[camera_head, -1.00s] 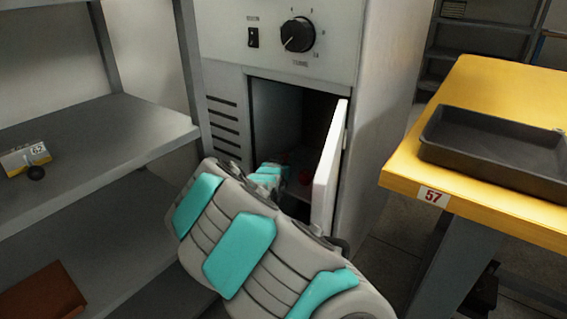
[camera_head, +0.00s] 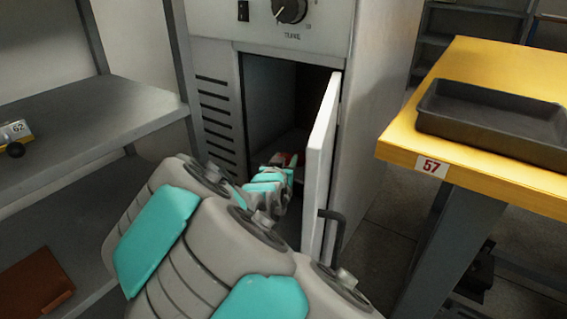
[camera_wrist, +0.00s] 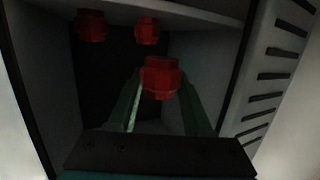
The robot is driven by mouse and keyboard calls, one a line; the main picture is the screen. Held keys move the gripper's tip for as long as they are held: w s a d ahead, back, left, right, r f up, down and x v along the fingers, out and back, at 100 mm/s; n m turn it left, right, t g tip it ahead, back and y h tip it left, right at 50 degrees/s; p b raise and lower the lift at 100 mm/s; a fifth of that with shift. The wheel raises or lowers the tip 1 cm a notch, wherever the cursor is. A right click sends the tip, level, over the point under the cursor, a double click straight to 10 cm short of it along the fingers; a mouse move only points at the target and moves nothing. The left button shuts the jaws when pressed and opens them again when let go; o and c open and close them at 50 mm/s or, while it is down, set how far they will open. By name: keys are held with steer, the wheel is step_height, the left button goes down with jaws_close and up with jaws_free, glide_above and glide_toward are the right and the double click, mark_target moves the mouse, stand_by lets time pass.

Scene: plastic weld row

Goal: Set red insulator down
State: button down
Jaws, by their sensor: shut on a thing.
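My gripper (camera_wrist: 160,92) is shut on a red insulator (camera_wrist: 160,72), which shows between the two green fingertips in the wrist view. Two more red insulators, one at the upper left (camera_wrist: 92,25) and one at the upper middle (camera_wrist: 146,30), are beyond it inside the compartment. In the head view my gripper (camera_head: 282,165) is inside the cabinet's open compartment (camera_head: 270,100), with a bit of red at its tip. Whether the held insulator touches the compartment's floor cannot be told.
The cabinet door (camera_head: 322,165) stands open just right of my arm, with a dark handle (camera_head: 332,232). A grey shelf (camera_head: 90,130) stands at the left. A yellow table (camera_head: 405,140) with a black tray (camera_head: 480,140) is at the right.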

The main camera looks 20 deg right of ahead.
steer(key=shift+s+a+f+b, duration=0.1)
steer(key=shift+s+f+b, duration=0.2)
steer(key=shift+b, duration=0.65)
steer(key=shift+s+a+r+b, duration=0.1)
steer(key=shift+s+r+b, duration=0.1)
steer(key=shift+s+b, duration=0.6)
steer(key=shift+w+a, duration=0.15)
steer(key=shift+w, duration=0.15)
steer(key=w+a+f+n+t+y, duration=0.1)
steer(key=w+a+n+y, duration=0.15)
steer(key=a, duration=0.35)
steer(key=w+a+f+n+t+y, duration=0.1)
steer(key=w+a+y, duration=0.1)
steer(key=w+a, duration=0.25)
step_height(320, 180, up, 14)
steer(key=a+p, duration=0.1)
steer(key=p, duration=1.3)
steer(key=shift+s+r, duration=0.15)
steer(key=shift+r, duration=0.1)
steer(key=shift+s, duration=0.1)
